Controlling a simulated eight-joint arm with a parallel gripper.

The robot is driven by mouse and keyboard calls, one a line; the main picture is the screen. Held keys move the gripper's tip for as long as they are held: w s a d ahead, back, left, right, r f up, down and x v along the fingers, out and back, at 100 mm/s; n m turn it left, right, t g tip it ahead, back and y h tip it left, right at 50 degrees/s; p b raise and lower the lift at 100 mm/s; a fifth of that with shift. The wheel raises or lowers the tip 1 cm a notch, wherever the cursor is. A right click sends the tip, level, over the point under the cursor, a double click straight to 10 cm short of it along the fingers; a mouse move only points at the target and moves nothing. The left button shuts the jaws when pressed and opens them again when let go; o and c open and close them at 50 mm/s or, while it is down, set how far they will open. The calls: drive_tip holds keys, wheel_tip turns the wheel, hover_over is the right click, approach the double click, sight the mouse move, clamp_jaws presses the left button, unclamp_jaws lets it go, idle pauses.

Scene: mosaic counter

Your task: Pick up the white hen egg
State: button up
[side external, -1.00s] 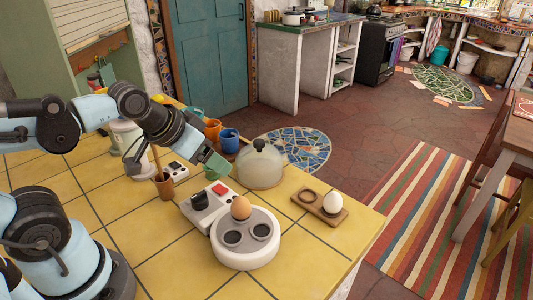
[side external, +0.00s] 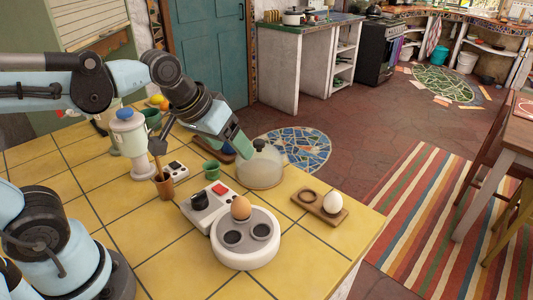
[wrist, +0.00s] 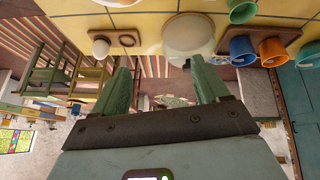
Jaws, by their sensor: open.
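The white hen egg (side external: 332,202) stands upright in one hollow of a small wooden holder (side external: 307,197) near the right edge of the yellow tiled counter. The holder's other hollow is empty. The egg also shows in the wrist view (wrist: 101,48), at the upper left. My gripper (side external: 243,148) is above and behind the glass dome, to the left of the egg and well apart from it. In the wrist view its two green fingers (wrist: 163,85) are spread with nothing between them.
A glass dome with a dark knob (side external: 260,168) stands between my gripper and the holder. A white egg cooker (side external: 247,253) holds a brown egg (side external: 241,208). A green cup (side external: 211,169) and a white grinder-like device (side external: 130,145) stand at left. Bare tiles lie right of the cooker.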

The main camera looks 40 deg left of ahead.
drive_tip(key=w+d+r+n+g, duration=0.2)
drive_tip(key=w+d+n, duration=0.1)
drive_tip(key=w+d, duration=0.35)
drive_tip(key=n+g+h, duration=0.1)
drive_tip(key=n+g, duration=0.1)
drive_tip(key=n, duration=0.2)
approach(332, 193)
drive_tip(key=x, duration=0.5)
drive_tip(key=shift+w+a+f, duration=0.1)
drive_tip(key=shift+w+f, duration=0.2)
drive_tip(key=shift+w, duration=0.15)
drive_tip(key=shift+s+x, duration=0.15)
drive_tip(key=shift+x, duration=1.25)
drive_tip(key=shift+s+x, duration=0.2)
drive_tip(key=shift+x, duration=1.15)
drive_tip(key=c, duration=0.9)
